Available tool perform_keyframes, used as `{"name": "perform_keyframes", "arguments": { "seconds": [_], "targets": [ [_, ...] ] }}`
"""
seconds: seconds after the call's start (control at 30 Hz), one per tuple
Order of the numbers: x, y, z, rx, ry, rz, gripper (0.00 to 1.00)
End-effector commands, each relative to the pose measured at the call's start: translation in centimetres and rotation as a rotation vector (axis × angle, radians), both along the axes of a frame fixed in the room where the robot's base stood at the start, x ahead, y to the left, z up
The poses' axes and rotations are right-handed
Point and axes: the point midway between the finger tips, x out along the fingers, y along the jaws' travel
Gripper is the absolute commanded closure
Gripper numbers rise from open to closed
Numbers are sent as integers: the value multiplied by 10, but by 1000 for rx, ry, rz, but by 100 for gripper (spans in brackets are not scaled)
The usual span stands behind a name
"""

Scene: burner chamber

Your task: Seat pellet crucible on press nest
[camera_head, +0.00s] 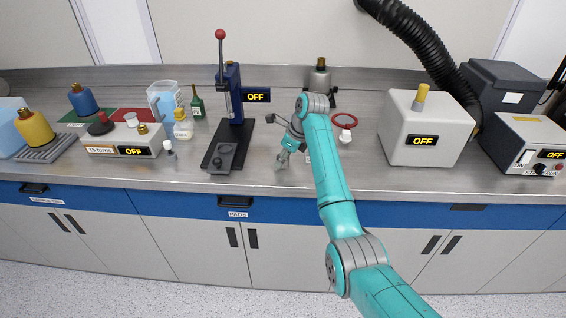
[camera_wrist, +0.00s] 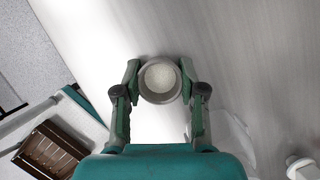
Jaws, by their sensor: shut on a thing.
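The pellet crucible (camera_wrist: 159,97) is a small round grey cup with white granular material inside. My gripper (camera_wrist: 160,84) is shut around its sides and the cup's opening faces the wrist camera. In the camera_head view my gripper (camera_head: 282,161) is low near the front of the bench, right of the press; the crucible is small there, and I cannot tell whether it touches the bench. The blue press (camera_head: 231,95) has a red-knobbed lever and a dark base.
A white box marked OFF (camera_head: 422,130) stands to the right. A red ring (camera_head: 344,121) and a small white bottle (camera_head: 345,136) are right of my arm. Bare bench lies between press and gripper.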

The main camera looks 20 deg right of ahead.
Motion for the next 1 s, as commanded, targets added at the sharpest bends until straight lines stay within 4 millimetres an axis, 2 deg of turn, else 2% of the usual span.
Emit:
{"name": "perform_keyframes", "arguments": {
  "seconds": [0.27, 0.37, 0.7, 0.83, 1.0],
  "targets": [
    [0, 0, 4, 0, 0, 0, 94],
    [1, 0, 17, 0, -2, -1, 94],
    [0, 0, 77, 0, -2, -1, 94],
    [0, 0, 91, 0, -2, 1, 94],
    [0, 0, 99, 0, 1, 0, 94]
  ]
}}
